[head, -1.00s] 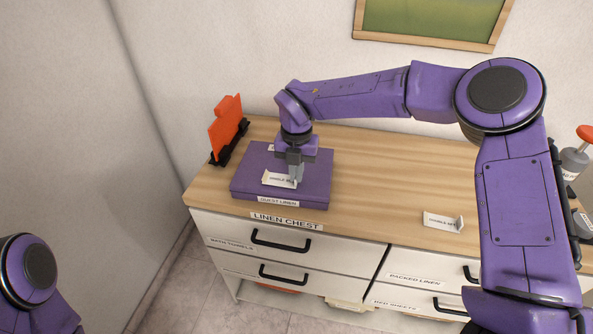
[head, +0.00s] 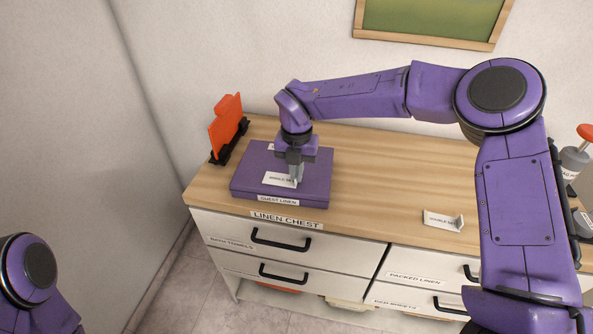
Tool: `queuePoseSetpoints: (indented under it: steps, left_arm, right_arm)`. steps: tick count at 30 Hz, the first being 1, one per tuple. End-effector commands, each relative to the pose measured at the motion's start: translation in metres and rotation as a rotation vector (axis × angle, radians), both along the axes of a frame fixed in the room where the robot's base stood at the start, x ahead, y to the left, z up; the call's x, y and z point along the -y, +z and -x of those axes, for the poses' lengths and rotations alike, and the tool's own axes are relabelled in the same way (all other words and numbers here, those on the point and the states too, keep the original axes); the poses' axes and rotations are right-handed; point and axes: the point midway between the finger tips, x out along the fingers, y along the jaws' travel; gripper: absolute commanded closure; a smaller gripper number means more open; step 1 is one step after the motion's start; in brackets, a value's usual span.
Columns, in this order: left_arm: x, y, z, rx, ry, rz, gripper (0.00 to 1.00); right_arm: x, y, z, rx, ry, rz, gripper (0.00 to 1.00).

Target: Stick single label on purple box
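The purple box (head: 317,187) lies flat on the left part of the wooden chest top, with a "GUEST LINEN" strip on its front. The white single label (head: 277,179) is on top of the box, its printed face up, and looks flat against the lid. My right gripper (head: 296,180) points down over the box, with its fingers closed together at the label's right end, where they hide the label's edge. My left gripper is out of view; only part of my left arm shows at the lower left.
A second white label (head: 442,221) with an upright end tab lies on the chest top (head: 385,180) at right. An orange board in a black stand (head: 226,128) is behind the box at left. A bottle with a red top (head: 577,155) stands at far right.

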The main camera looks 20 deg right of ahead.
Motion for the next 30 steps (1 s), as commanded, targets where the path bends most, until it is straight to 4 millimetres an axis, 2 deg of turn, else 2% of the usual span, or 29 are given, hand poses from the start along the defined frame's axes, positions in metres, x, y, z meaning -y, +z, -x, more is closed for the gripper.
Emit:
queuePoseSetpoints:
  steps: [2,3,5,13,16,24,30]
  left_arm:
    - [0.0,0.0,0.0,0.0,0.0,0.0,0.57]
    - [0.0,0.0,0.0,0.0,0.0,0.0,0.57]
    - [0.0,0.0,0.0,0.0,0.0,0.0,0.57]
    - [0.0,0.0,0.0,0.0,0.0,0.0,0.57]
    - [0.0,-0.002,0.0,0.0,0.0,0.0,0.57]
    - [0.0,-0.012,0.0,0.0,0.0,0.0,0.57]
    - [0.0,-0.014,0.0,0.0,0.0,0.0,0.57]
  right_arm:
    - [0.0,-0.002,0.001,-0.005,0.001,0.002,1.0]
    - [0.0,-0.002,0.001,-0.005,0.001,0.002,0.86]
    - [0.0,-0.002,0.001,-0.004,0.0,0.001,0.67]
    - [0.0,-0.001,0.0,-0.002,0.0,0.001,0.66]
    - [0.0,0.006,0.0,0.0,0.0,0.0,0.66]
    - [0.0,0.067,-0.001,0.002,0.0,0.001,0.66]
    - [0.0,0.098,0.0,-0.002,0.001,0.001,0.66]
